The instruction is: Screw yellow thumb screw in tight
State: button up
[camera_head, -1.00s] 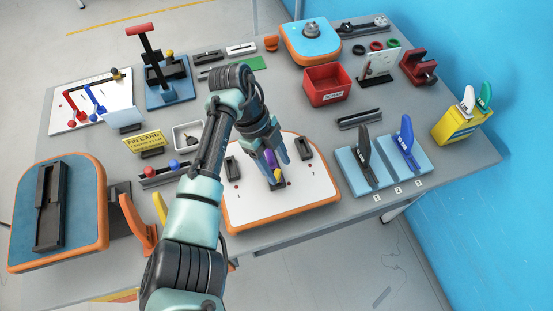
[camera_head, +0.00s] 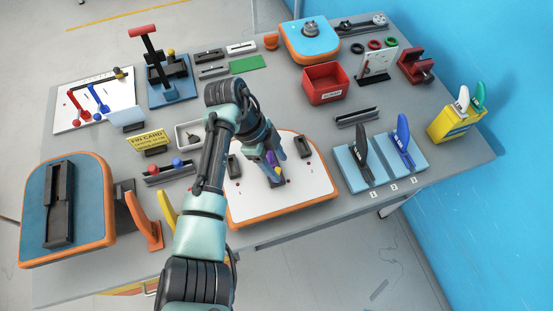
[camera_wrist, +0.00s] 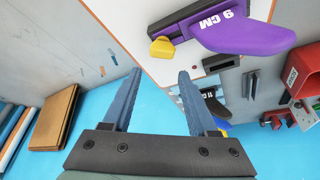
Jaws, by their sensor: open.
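The yellow thumb screw (camera_wrist: 162,47) sits at the end of the black fin box (camera_wrist: 195,14) in the wrist view. A purple fin (camera_wrist: 245,32) marked 9 CM stands in that box, on the white board with the orange rim (camera_head: 245,217). In the head view the purple fin (camera_head: 271,160) and the yellow screw (camera_head: 277,172) show close to my fingers. My gripper (camera_wrist: 155,85) is open with nothing between its fingers. In the wrist view the screw appears just beyond the fingertips, apart from them. My arm hides part of the board in the head view.
Blue blocks with a black fin (camera_head: 363,145) and a blue fin (camera_head: 403,133) stand right of the board. A red bin (camera_head: 326,96) is behind it. A yellow FIN CARD sign (camera_head: 147,141) and an orange fin (camera_head: 142,222) stand left. Bare table shows along the front edge.

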jog(key=shift+r+n+t+p, duration=0.15)
jog(key=shift+n+t+p, duration=0.25)
jog(key=shift+n+p, duration=0.7)
jog(key=shift+n, duration=0.6)
jog(key=shift+t+p, duration=0.3)
jog(key=shift+p, duration=0.2)
jog(key=shift+d+n+p, duration=0.1)
jog(key=shift+n+p, duration=0.35)
jog(key=shift+n, duration=0.25)
jog(key=shift+n+t+p, duration=0.7)
jog(key=shift+n+p, duration=0.2)
jog(key=shift+n, duration=0.4)
